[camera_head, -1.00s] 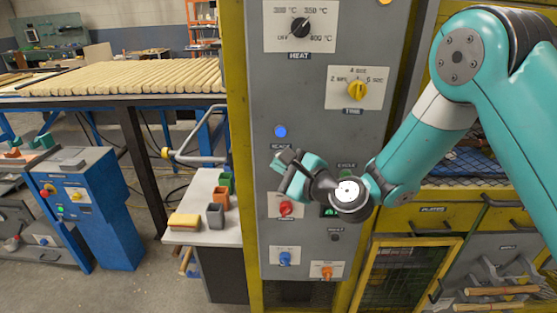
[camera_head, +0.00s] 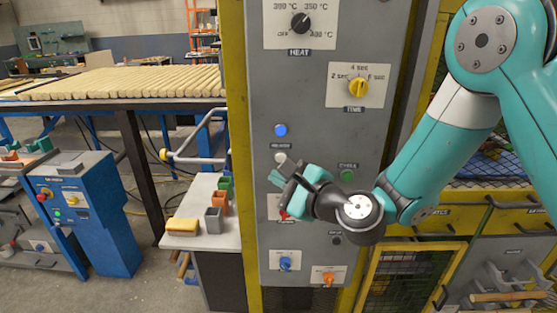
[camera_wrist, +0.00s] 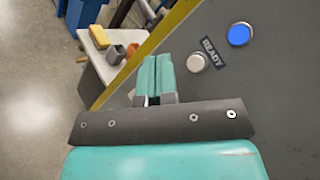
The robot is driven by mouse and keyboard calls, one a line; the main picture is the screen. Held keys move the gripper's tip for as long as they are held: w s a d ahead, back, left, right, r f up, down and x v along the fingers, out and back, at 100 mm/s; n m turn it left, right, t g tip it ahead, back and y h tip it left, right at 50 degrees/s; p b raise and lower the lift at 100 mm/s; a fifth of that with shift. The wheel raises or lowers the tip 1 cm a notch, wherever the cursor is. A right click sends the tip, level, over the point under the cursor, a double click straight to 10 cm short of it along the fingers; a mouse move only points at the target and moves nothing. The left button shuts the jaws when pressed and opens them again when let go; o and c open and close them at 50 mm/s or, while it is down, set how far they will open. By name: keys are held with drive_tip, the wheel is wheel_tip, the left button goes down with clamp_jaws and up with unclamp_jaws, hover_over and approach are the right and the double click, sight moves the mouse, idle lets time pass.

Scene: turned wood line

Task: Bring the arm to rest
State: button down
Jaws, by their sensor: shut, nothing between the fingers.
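My gripper (camera_head: 278,172) is in front of the lower half of the grey control panel (camera_head: 315,110), held at an angle with its fingers toward the upper left. In the wrist view its two teal fingers (camera_wrist: 155,78) are together with nothing between them. A blue button (camera_head: 281,130) and a pale button (camera_head: 280,157) are just above the fingertips. A green button (camera_head: 347,175) is to the right of the gripper. The gripper partly covers a red knob (camera_head: 284,215). I cannot tell whether the fingers touch the panel.
A yellow knob (camera_head: 357,87) and a black heat knob (camera_head: 300,21) are higher on the panel. A side table (camera_head: 208,243) at left bears small cups and a yellow sponge-like block (camera_head: 183,226). A yellow-framed mesh door (camera_head: 410,275) is at lower right. Bare floor shows at left.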

idle(0.3)
drive_tip(key=s+r+n+g, duration=0.5)
drive_tip(key=s+n+g, duration=0.2)
drive_tip(key=s+n, duration=0.45)
drive_tip(key=s+d+n+g+h, duration=0.5)
drive_tip(key=s+d+n+h, duration=0.2)
drive_tip(key=s+d+n, duration=0.6)
drive_tip(key=shift+s+d+h, duration=0.4)
drive_tip(key=shift+s+d, duration=0.3)
drive_tip(key=shift+s, duration=0.05)
